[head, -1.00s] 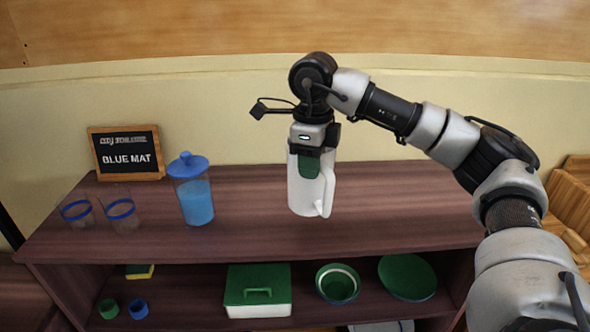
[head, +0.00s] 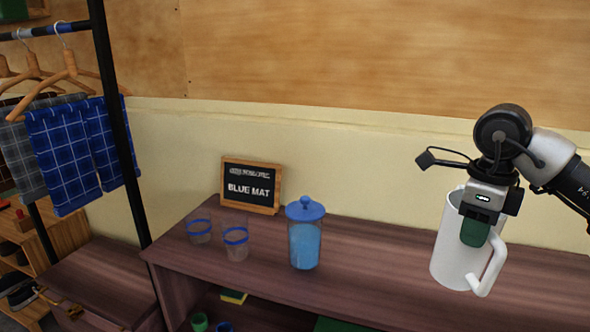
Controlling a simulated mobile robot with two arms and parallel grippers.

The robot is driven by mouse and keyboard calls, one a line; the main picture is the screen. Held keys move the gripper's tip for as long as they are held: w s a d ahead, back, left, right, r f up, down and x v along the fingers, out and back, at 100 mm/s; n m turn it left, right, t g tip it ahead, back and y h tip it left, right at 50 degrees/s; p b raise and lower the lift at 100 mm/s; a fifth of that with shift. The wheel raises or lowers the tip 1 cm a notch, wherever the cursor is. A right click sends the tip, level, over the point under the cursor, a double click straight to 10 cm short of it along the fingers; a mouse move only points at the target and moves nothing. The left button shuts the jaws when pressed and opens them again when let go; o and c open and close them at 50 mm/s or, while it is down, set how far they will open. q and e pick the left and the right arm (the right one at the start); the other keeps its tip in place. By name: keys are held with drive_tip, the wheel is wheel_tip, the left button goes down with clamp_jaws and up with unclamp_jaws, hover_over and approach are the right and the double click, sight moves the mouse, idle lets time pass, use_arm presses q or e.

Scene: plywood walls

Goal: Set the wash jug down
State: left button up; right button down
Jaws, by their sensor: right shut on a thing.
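The white wash jug (head: 452,252) is upright at the right of the head view, in front of or over the dark wooden shelf top (head: 375,270). Its handle faces right and toward me. My right gripper (head: 476,228) is shut on the jug at its upper side, coming from above; the fingers partly hide the jug's rim. I cannot tell whether the jug's base touches the shelf top. My left gripper is not in view.
A blue-lidded jar (head: 304,240) and two blue-banded glasses (head: 236,243) stand left of the jug. A sign (head: 250,186) reading "BLUE MAT" leans behind them. Shelf top between jar and jug is clear. A rack with checked cloths (head: 75,150) stands at far left.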

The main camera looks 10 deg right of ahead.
drive_tip(key=shift+w+a+n+p, duration=0.1)
drive_tip(key=shift+a+n+p, duration=0.3)
drive_tip(key=shift+n, duration=0.3)
use_arm(q)
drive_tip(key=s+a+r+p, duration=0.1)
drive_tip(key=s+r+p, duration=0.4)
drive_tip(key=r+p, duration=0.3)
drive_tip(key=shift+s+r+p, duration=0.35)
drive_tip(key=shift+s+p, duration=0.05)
drive_tip(key=shift+p, duration=1.1)
use_arm(e)
drive_tip(key=s+a+f+n, duration=0.1)
drive_tip(key=a+f+n, duration=0.2)
drive_tip(key=a+n, duration=0.6)
drive_tip(key=s+a+f+n, duration=0.1)
drive_tip(key=a+f+n, duration=0.2)
drive_tip(key=a+n, duration=0.6)
drive_tip(key=shift+s+a+f+n, duration=0.15)
drive_tip(key=shift+a+f+n, duration=0.15)
drive_tip(key=shift+n, duration=4.4)
drive_tip(key=shift+d, duration=0.1)
